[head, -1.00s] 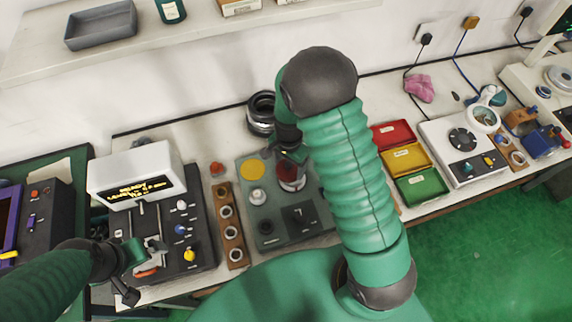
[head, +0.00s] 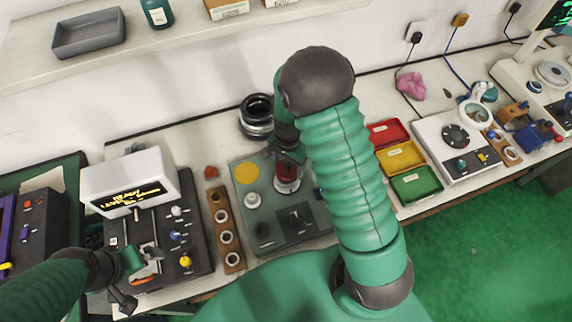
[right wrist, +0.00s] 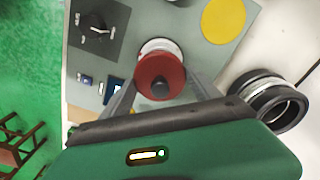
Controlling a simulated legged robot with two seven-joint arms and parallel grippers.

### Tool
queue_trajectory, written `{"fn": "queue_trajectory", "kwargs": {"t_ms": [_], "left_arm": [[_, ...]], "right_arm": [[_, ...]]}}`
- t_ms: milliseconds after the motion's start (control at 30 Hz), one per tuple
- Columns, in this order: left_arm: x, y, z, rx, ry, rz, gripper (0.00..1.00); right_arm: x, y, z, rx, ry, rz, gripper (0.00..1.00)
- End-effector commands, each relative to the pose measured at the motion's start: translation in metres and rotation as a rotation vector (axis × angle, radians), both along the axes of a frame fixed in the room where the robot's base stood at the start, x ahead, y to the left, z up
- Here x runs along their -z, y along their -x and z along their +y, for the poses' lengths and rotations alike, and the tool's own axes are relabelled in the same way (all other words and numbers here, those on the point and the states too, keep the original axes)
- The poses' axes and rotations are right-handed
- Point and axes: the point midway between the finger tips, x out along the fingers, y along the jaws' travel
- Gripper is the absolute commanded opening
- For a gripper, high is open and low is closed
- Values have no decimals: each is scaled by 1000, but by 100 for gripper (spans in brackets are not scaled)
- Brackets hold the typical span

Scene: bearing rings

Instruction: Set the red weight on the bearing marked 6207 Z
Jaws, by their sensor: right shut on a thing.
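The red weight (head: 288,170) is a short red cylinder over the grey-green panel (head: 270,222); in the right wrist view it is a red disc with a dark knob (right wrist: 160,78). My right gripper (right wrist: 160,88) is shut on it from both sides. A pale metal ring-shaped part (head: 287,187) shows just below the weight. I cannot tell whether they touch. No 6207 Z marking is legible. My left gripper (head: 148,264) is at lower left by the black control unit (head: 200,240), beside a small orange-red part. Its jaw state is unclear.
A wooden strip with several rings (head: 228,238) lies left of the panel. A stack of dark rings (head: 257,115) stands behind it. Red, yellow and green trays (head: 416,186) are to the right. A white display box (head: 130,180) is at left.

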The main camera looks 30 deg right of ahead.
Motion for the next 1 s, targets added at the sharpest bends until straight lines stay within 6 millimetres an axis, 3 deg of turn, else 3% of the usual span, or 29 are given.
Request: {"fn": "queue_trajectory", "kwargs": {"t_ms": [1000], "left_arm": [[9, 0, 0, 0, 0, 0, 97]], "right_arm": [[15, -1, 0, 0, -1, -2, 0]]}}
